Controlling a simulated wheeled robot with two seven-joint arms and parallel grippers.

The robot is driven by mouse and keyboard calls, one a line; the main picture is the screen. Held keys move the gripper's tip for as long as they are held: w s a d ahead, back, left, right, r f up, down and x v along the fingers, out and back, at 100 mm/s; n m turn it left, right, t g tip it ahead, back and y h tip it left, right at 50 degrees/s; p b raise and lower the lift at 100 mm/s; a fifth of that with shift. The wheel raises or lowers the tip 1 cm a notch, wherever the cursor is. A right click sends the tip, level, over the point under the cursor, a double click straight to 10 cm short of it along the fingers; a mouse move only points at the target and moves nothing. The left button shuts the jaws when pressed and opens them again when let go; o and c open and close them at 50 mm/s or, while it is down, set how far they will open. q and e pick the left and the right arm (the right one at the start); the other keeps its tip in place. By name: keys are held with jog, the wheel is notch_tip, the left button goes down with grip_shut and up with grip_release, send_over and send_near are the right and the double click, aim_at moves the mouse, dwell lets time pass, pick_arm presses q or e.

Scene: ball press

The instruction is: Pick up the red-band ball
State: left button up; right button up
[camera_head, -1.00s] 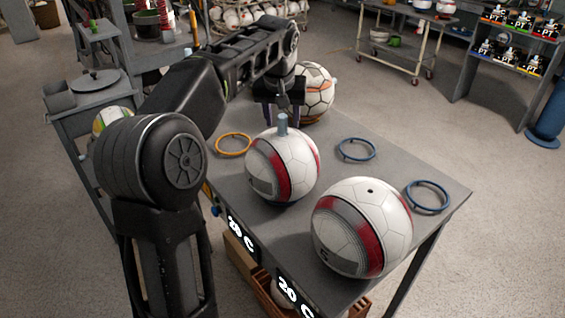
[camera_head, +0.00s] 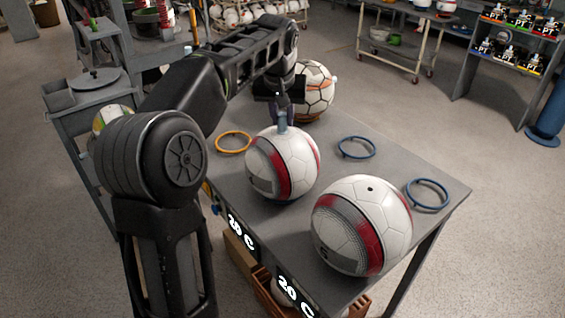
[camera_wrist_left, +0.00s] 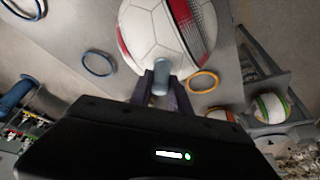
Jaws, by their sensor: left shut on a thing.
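A white ball with a red band (camera_head: 283,165) sits on the grey table, with a short grey-blue peg (camera_wrist_left: 161,68) standing up from its top. My left gripper (camera_head: 283,112) is above this ball, its fingers shut on the peg. In the left wrist view the two dark fingers (camera_wrist_left: 162,88) lie on either side of the peg, and the ball (camera_wrist_left: 165,30) is just beyond. A second, nearer ball with a red band (camera_head: 362,226) sits at the table's front right with a small dark hole in its top and no peg. My right gripper does not show.
An orange ring (camera_head: 233,142) and two blue rings (camera_head: 356,147) lie flat on the table (camera_head: 330,170). A white ball with orange and black lines (camera_head: 316,92) stands behind my gripper. A shelf trolley (camera_head: 405,45) stands farther back.

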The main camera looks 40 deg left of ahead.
pick_arm(q)
grip_shut()
dwell(0.8)
